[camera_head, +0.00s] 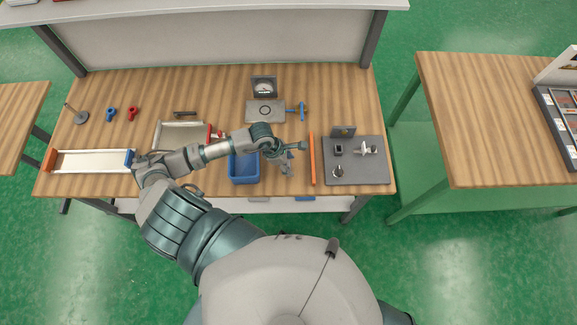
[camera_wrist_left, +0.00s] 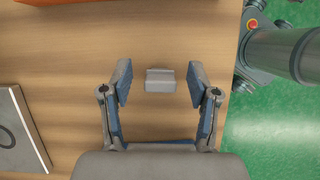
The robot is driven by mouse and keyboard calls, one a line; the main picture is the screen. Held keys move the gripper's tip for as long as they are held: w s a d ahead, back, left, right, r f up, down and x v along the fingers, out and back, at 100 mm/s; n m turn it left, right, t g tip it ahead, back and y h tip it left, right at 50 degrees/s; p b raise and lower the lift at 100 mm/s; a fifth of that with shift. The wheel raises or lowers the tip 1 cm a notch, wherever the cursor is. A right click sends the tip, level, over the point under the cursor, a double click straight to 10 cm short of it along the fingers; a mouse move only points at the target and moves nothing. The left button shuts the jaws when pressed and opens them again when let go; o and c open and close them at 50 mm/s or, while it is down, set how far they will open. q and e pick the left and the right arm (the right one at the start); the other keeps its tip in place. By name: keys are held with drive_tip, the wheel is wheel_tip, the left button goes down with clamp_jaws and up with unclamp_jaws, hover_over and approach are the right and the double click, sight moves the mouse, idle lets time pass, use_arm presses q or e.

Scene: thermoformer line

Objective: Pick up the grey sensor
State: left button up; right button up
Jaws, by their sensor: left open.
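The grey sensor (camera_wrist_left: 160,80) shows in the left wrist view as a small grey block with a ridge across it, lying on the wooden table (camera_wrist_left: 85,60). My left gripper (camera_wrist_left: 159,73) is open, with one finger on each side of the sensor and a visible gap to both in the picture. I cannot tell its height above the table. In the head view my left gripper (camera_head: 296,159) is over the front part of the table, between the blue bin and the orange bar. I cannot make out the sensor there. My right gripper is not in view.
The blue bin (camera_head: 244,180) is left of the gripper. The orange bar (camera_head: 312,160) lies to its right, before a dark grey board (camera_head: 360,175) with small parts. A plate with a circle (camera_head: 265,111) and blue clamp (camera_head: 299,111) lie behind. The table's front edge is close.

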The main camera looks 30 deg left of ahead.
use_arm(q)
drive_tip(key=shift+a, duration=0.2)
clamp_jaws()
